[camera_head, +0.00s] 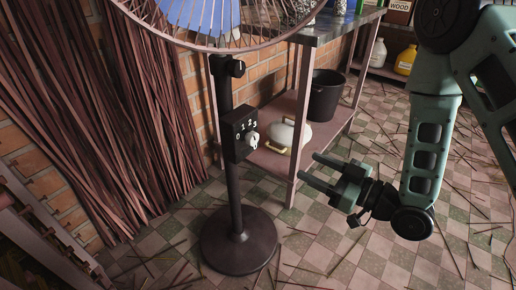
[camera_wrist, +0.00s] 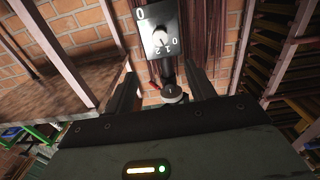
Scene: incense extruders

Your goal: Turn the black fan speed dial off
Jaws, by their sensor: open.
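The fan's speed control is a black box (camera_head: 238,133) on the dark fan pole, marked 0, 1, 2, 3.
The fan cage (camera_head: 225,40) is above the box, and the round base (camera_head: 239,240) stands on the tiles. A shelf table (camera_head: 275,125) behind holds a white pot (camera_head: 288,134) and a black bucket (camera_head: 325,95). Reddish sticks (camera_head: 90,110) lean at left. Loose sticks litter the floor.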

